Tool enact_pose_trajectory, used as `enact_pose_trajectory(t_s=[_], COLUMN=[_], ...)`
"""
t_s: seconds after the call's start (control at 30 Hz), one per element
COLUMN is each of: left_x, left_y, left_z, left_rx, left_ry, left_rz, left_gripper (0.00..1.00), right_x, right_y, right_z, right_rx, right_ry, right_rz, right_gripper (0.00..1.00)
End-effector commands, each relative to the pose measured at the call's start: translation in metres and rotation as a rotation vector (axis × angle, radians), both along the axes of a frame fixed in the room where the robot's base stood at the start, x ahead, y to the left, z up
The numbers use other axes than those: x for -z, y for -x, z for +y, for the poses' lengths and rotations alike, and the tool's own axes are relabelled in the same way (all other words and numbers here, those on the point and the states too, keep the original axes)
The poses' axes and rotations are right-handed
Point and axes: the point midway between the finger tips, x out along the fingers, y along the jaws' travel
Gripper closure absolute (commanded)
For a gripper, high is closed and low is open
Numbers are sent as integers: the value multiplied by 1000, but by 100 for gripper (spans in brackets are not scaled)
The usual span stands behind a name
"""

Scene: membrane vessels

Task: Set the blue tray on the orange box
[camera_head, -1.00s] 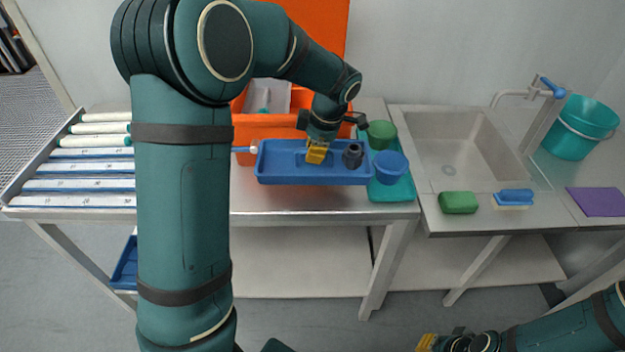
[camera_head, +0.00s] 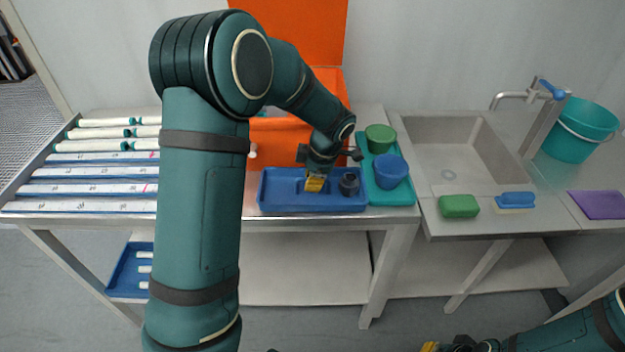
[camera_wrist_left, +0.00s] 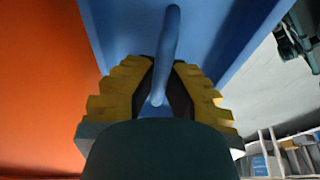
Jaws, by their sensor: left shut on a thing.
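The blue tray (camera_head: 285,204) is in front of the orange box (camera_head: 280,140), low at the front edge of the metal table. I cannot tell whether it touches the tabletop. A small dark round part (camera_head: 349,184) stands at its right end. My left gripper (camera_head: 315,184) is shut on the tray's middle handle. In the left wrist view the yellow fingers (camera_wrist_left: 157,95) are on both sides of the blue handle (camera_wrist_left: 170,45). The box's orange lid (camera_head: 290,35) stands up behind; my left arm hides part of the box. My right gripper (camera_head: 430,347) is cut off at the bottom edge.
A teal tray (camera_head: 405,192) with a green cup (camera_head: 380,138) and a blue cup (camera_head: 390,170) lies close to the blue tray's right. White tubes on racks (camera_head: 90,190) fill the left. A sink (camera_head: 450,150), green sponge (camera_head: 458,206) and brush (camera_head: 515,202) are right.

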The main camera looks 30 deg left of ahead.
Motion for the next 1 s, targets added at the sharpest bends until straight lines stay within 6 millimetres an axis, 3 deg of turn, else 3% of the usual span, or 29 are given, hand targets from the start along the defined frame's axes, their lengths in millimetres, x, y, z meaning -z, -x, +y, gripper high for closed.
enact_pose_trajectory(t_s=[0.07, 0.1, 0.17, 0.57, 1.0], left_x=[3, 3, 2, -2, -82], left_y=[0, 0, 0, 0, -2], left_z=[0, 0, 0, 0, -21], left_rx=[0, 0, 0, 0, 2], left_ry=[0, 0, 0, 0, -1], left_rz=[-1, 0, 0, 0, -3], left_gripper=[100, 82, 65, 65, 65], right_x=[4, 3, 3, -2, -19], right_y=[0, -1, -1, 0, 3], right_z=[0, 0, 0, 0, 0], right_rx=[0, 0, 0, 0, -2], right_ry=[0, 0, 0, 0, -1], right_rz=[-1, -1, -1, 0, 8], right_gripper=[100, 100, 100, 100, 100])
